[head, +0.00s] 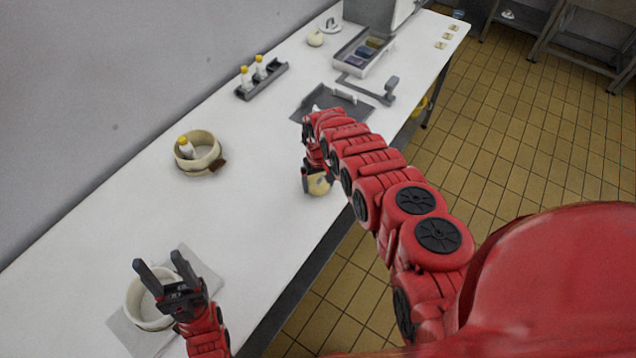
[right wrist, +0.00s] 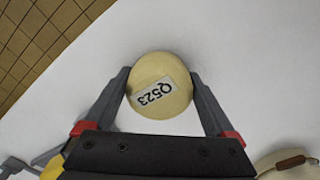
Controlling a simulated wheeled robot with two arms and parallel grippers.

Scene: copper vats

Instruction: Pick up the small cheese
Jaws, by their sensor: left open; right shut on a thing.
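The small cheese (right wrist: 160,84) is a pale yellow round piece with a label reading Q523. In the right wrist view it sits between the two fingers of my right gripper (right wrist: 160,92), which is shut on it. In the head view the cheese (head: 319,185) shows under my right gripper (head: 316,178), near the front edge of the white table (head: 250,215). I cannot tell whether it still touches the table. My left gripper (head: 163,268) is open and empty, over a white bowl (head: 138,310) at the lower left.
A dark rack (head: 272,80) with bottles, a grey tray (head: 305,103), another pale round piece (head: 315,40) and a bin tray (head: 345,57) are further back. The table's middle is clear.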

